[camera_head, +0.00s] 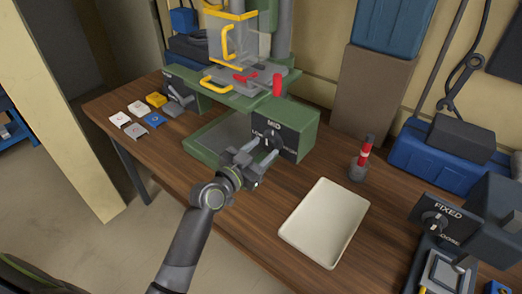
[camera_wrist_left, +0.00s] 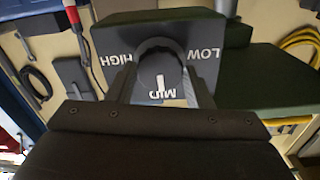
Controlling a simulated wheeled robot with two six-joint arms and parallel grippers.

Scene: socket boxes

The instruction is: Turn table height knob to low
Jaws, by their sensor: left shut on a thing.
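The table height knob (camera_wrist_left: 158,72) is a dark round dial on the front panel of a green machine box (camera_head: 300,130). In the left wrist view the panel reads HIGH, LOW and MID, seen upside down. The white mark on the knob points at MID. My left gripper (camera_head: 266,144) reaches the knob from the front; in the left wrist view its two fingers (camera_wrist_left: 162,84) stand on either side of the knob, shut on it. In the head view the gripper partly hides the panel's lettering. My right gripper is not in view.
An empty cream tray (camera_head: 325,222) lies on the wooden table right of my left arm. A red-and-white tool in a holder (camera_head: 360,165) stands behind it. A box marked FIXED (camera_head: 448,215) is at the right.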

